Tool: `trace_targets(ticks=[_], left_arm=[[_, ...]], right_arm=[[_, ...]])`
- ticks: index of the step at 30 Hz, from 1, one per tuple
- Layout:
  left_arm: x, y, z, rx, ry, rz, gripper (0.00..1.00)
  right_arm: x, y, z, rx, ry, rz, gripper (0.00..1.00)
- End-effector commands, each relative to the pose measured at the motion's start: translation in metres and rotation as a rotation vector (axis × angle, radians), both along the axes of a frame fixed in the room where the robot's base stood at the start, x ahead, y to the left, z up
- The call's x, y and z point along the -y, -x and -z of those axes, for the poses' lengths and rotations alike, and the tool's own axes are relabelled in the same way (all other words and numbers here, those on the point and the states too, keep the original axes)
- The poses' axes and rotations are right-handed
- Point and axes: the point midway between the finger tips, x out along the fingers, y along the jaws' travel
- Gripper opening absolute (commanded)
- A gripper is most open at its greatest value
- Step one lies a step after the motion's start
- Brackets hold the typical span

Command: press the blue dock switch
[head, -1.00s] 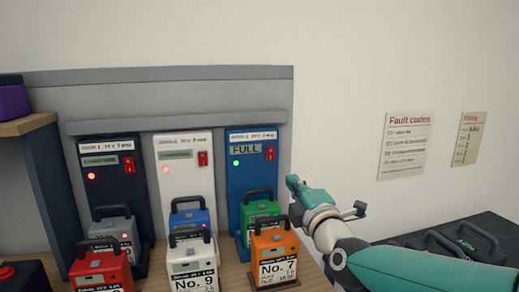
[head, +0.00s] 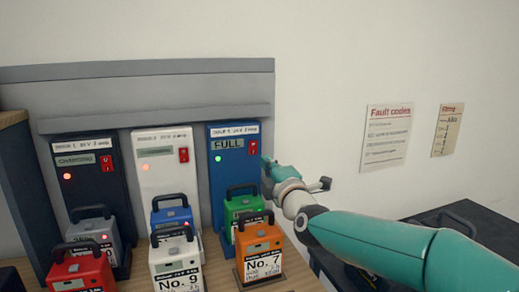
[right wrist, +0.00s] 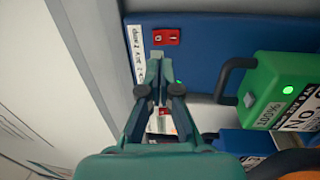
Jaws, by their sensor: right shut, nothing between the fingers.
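The blue dock (head: 222,170) is the rightmost of three docks; its display reads FULL and its green lamp is lit. Its red switch (head: 253,147) is at the upper right of its face. My right gripper (head: 267,166) is shut and empty, just below and right of the switch in the head view. In the right wrist view the shut fingers (right wrist: 159,88) point toward the blue face (right wrist: 210,35), with the red switch (right wrist: 166,37) just beyond the tips. I cannot tell whether they touch. A green battery (head: 243,206) stands in the blue dock. My left gripper is not seen.
A white dock (head: 162,170) and a dark dock (head: 87,178) stand to the left, with batteries in them. Orange (head: 259,250), white (head: 177,266) and red (head: 82,272) batteries stand in front. Wall notices (head: 387,137) hang at right.

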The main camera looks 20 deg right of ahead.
Motion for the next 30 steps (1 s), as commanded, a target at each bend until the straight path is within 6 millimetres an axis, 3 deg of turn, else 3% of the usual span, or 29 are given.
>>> trace_targets(ticks=[6,12,19,30], left_arm=[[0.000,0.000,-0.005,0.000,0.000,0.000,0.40],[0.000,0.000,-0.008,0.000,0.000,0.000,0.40],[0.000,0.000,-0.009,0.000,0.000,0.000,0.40],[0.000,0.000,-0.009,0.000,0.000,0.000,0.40]], right_arm=[[-0.002,-0.042,-0.005,0.000,0.000,0.000,0.00],[-0.003,-0.067,-0.009,0.001,0.000,-0.001,0.00],[-0.004,-0.080,-0.010,0.001,0.000,-0.002,0.00],[-0.004,-0.081,-0.010,0.000,0.000,-0.002,0.00]])
